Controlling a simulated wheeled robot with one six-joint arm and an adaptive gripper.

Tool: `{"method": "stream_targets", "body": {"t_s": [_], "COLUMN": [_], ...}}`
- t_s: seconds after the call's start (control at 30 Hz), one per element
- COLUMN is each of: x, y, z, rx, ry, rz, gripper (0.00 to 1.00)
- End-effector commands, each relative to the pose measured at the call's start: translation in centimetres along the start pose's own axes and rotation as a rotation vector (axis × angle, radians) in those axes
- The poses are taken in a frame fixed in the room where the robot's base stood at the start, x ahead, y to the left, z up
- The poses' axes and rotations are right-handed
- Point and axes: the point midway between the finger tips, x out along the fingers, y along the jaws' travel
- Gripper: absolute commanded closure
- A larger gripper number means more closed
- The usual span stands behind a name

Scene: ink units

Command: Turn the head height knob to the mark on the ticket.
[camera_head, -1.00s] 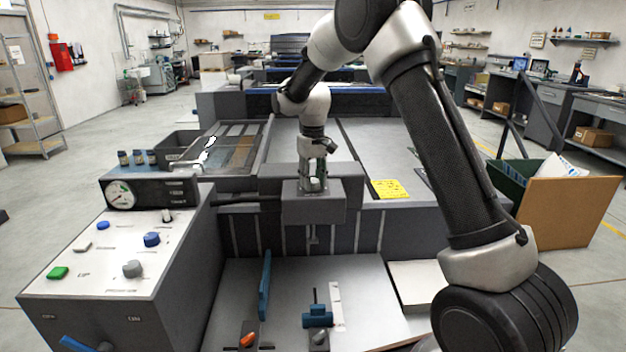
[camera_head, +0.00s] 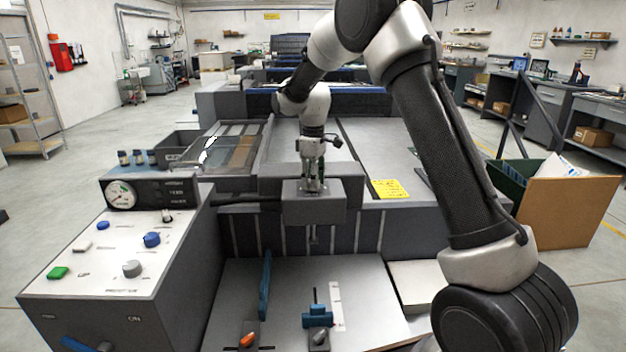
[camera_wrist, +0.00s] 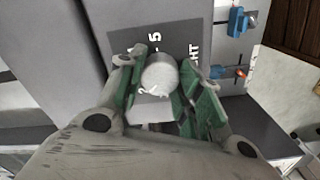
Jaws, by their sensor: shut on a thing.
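The head height knob (camera_wrist: 160,76) is a round, pale grey knob seen from above in the wrist view. It stands on a dark plate (camera_wrist: 122,42) with white print; a "5" and the letters "HT" are legible, the rest is partly covered. My gripper (camera_head: 313,188) points down at the grey block (camera_head: 300,212) in the middle of the machine. Its green-padded fingers are shut on the knob, one on each side. The knob is hidden by the gripper in the head view. A yellow ticket (camera_head: 390,189) lies to the right; its writing is too small to read.
A control console (camera_head: 110,255) with coloured buttons and a dial gauge (camera_head: 121,195) stands at the left. Blue parts (camera_head: 317,316) and an orange-tipped lever (camera_head: 248,339) are on the front plate. A brown bin panel (camera_head: 570,210) stands at the right.

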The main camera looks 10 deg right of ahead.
Motion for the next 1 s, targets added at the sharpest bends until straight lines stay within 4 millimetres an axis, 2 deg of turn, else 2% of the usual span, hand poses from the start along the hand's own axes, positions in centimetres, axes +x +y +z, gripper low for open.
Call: {"method": "stream_targets", "body": {"t_s": [0.57, 0.6, 0.7, 1.0], "x": [-0.09, -0.09, -0.08, -0.07], "y": [0.07, 0.07, 0.06, 0.03], "z": [-0.03, -0.03, -0.02, -0.01], "rx": [-0.035, -0.035, -0.035, -0.034], "ry": [0.002, 0.002, 0.001, 0.001], "rz": [0.002, 0.002, 0.002, 0.001], "gripper": [0.89, 0.6, 0.42, 0.42]}}
